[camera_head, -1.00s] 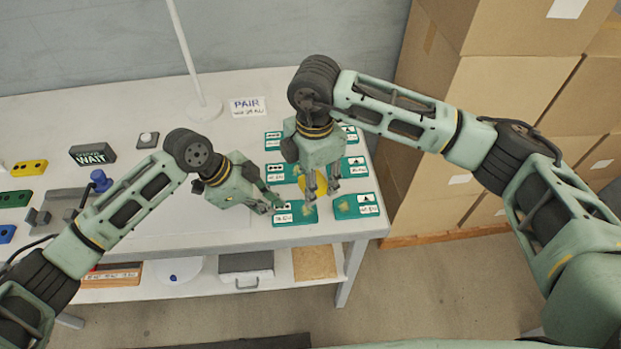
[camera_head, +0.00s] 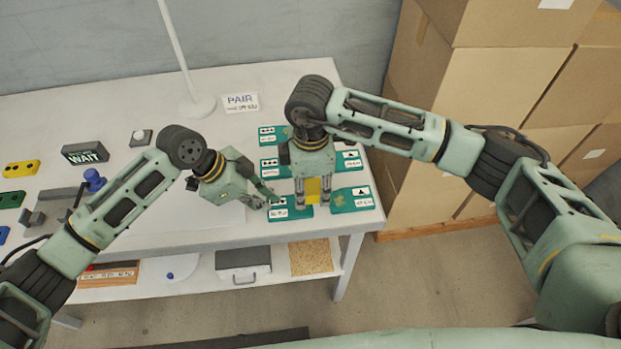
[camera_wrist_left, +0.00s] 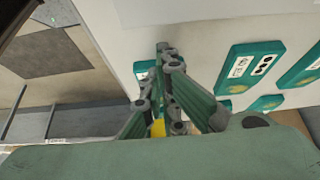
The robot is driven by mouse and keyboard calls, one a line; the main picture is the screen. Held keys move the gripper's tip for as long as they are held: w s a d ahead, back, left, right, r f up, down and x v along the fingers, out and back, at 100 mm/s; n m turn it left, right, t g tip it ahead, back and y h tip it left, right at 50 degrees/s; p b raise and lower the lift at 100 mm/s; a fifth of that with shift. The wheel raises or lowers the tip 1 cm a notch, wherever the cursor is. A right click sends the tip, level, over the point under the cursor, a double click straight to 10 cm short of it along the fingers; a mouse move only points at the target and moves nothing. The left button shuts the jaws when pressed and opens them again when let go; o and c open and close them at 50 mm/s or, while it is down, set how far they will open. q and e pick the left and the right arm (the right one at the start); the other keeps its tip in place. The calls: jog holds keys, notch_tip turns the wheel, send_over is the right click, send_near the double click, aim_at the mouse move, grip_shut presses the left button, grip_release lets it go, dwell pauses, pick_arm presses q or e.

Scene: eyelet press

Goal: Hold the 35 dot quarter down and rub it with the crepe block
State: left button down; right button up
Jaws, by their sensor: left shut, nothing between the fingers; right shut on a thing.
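The teal dot quarter (camera_head: 296,211) lies near the table's front right edge, with a white dotted label at its left end; its number is too small to read surely. My left gripper (camera_head: 270,201) is shut and empty, its fingertips at the label end; I cannot tell whether they press on it. My right gripper (camera_head: 312,203) is shut on the yellow crepe block (camera_head: 313,190), upright just over or on the quarter's right end; contact is unclear.
A triangle-labelled teal quarter (camera_head: 352,200) lies close on the right. Several more teal quarters lie behind, such as this dotted one (camera_head: 270,166).

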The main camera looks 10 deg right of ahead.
jog(key=shift+f, duration=0.8)
jog(key=shift+a+f, duration=0.25)
jog(key=shift+f, duration=0.25)
jog(key=shift+a+f, duration=0.25)
jog(key=shift+f, duration=0.25)
jog(key=shift+c, duration=1)
jog(key=shift+a, duration=1.2)
pick_arm(q)
jog(key=shift+a, duration=0.1)
pick_arm(e)
jog(key=shift+d, duration=1.65)
pick_arm(q)
jog(key=shift+d, duration=0.25)
pick_arm(e)
jog(key=shift+a, duration=0.55)
pick_arm(q)
jog(key=shift+a, duration=0.2)
pick_arm(e)
jog(key=shift+a, duration=0.95)
pick_arm(q)
jog(key=shift+d, duration=0.1)
pick_arm(e)
jog(key=shift+d, duration=1.6)
jog(key=a, duration=0.3)
jog(key=shift+a, duration=0.3)
notch_tip(320, 180, up, 2)
jog(key=shift+r, duration=0.15)
jog(key=shift+d+r, duration=0.15)
jog(key=shift+r, duration=2.8)
